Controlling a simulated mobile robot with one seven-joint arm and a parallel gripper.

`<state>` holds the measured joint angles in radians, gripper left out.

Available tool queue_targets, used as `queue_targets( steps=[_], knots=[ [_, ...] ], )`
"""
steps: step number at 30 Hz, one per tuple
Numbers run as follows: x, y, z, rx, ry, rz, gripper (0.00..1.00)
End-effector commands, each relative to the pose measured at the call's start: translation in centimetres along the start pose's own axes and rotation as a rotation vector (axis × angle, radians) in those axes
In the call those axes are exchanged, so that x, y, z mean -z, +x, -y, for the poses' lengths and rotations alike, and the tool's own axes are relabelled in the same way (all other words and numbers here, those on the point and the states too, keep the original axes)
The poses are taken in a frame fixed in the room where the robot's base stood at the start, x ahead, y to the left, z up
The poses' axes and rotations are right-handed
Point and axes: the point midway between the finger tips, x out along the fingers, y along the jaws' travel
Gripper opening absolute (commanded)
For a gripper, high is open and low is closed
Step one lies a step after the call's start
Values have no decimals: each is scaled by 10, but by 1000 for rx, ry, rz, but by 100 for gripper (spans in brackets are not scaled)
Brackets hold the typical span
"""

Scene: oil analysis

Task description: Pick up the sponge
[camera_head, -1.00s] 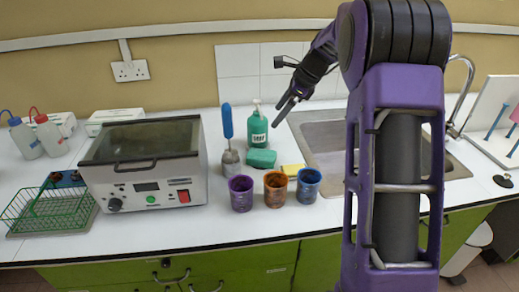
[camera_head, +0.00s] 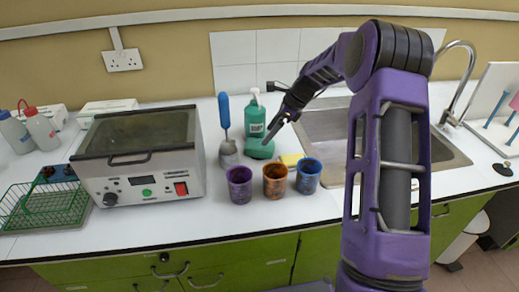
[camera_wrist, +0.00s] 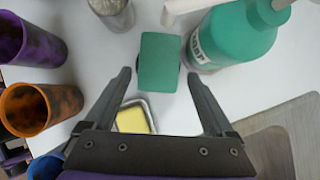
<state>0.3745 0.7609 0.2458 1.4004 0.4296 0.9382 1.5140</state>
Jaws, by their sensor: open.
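The sponge (camera_head: 261,149) looks to be the green block on the white counter, in front of the green pump bottle. In the wrist view the green sponge (camera_wrist: 159,62) lies just beyond and between my open fingers. My gripper (camera_head: 269,140) hangs above it in the head view and hides part of it. The same gripper (camera_wrist: 158,77) is empty in the wrist view, its fingers one on each side of the sponge's near end. A yellow block (camera_wrist: 132,119) lies in a small metal dish nearer to my palm.
The green pump bottle (camera_wrist: 232,35) stands close on the right of the sponge. A blue-handled brush in a holder (camera_head: 227,135) is on the left. Purple (camera_head: 240,185), orange (camera_head: 275,181) and blue (camera_head: 308,177) cups stand in front. The sink (camera_head: 335,150) is to the right.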

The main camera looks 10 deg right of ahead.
Motion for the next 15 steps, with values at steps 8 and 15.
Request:
queue_targets(
  steps=[8,15],
  knots=[
    [1,19,-1,-2,0,0,89],
    [1,53,-2,0,-1,-1,89]
  ],
)
